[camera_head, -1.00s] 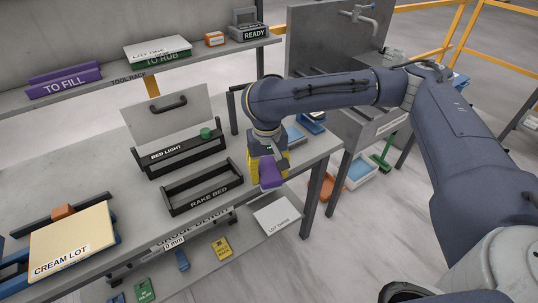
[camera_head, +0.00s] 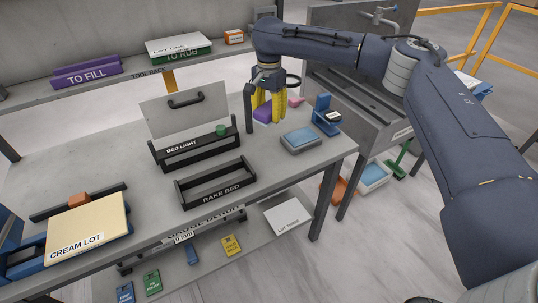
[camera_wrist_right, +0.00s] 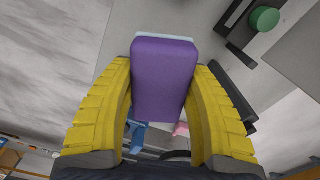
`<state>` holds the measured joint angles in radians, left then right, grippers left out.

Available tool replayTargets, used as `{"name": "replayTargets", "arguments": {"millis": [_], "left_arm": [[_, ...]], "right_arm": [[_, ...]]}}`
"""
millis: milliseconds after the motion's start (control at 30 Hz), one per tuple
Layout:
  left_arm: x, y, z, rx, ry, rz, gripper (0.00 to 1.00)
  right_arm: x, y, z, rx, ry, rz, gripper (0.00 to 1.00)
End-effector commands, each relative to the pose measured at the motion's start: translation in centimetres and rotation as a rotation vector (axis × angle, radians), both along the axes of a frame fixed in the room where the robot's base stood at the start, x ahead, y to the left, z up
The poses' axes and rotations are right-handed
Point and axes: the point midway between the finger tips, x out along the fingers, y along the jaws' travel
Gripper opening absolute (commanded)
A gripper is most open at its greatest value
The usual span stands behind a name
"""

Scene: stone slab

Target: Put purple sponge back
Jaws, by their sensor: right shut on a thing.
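The purple sponge (camera_head: 264,113) is in my right gripper (camera_head: 268,106), whose yellow fingers close on it from both sides. The gripper holds it above the back right part of the bench, behind a blue-grey tray (camera_head: 300,140). In the right wrist view the purple sponge (camera_wrist_right: 163,75) sits between the yellow fingers (camera_wrist_right: 160,105), with a pale layer along its far edge. My left gripper is not in view.
A pink thing (camera_head: 295,101) and a blue stand (camera_head: 324,115) are to the right of the gripper. The bed light box (camera_head: 195,150) with a green knob (camera_head: 220,130) and the rake bed tray (camera_head: 215,187) are to its left. A sink (camera_head: 360,85) stands at the right.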

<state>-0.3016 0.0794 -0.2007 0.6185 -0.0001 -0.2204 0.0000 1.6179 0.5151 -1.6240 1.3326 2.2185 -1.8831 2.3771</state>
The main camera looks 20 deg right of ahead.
Motion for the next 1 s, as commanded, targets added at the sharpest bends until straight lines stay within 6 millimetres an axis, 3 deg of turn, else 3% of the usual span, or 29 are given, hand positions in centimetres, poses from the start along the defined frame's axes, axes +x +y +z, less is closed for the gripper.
{"name": "replayTargets", "arguments": {"millis": [300, 500, 700, 1000], "left_arm": [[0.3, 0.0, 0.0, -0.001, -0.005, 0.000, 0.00], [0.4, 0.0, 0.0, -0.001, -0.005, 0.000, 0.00], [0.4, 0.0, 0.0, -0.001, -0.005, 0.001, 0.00], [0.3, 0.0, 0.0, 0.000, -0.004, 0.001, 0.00]], "right_arm": [[-0.2, 0.0, -7.4, 0.001, 0.006, 0.000, 0.24], [-0.1, 0.0, -11.2, 0.001, 0.003, 0.000, 0.24], [0.0, 0.0, -13.3, 0.001, 0.001, 0.001, 0.24], [-0.1, 0.0, -14.5, 0.000, 0.001, 0.001, 0.24]]}}
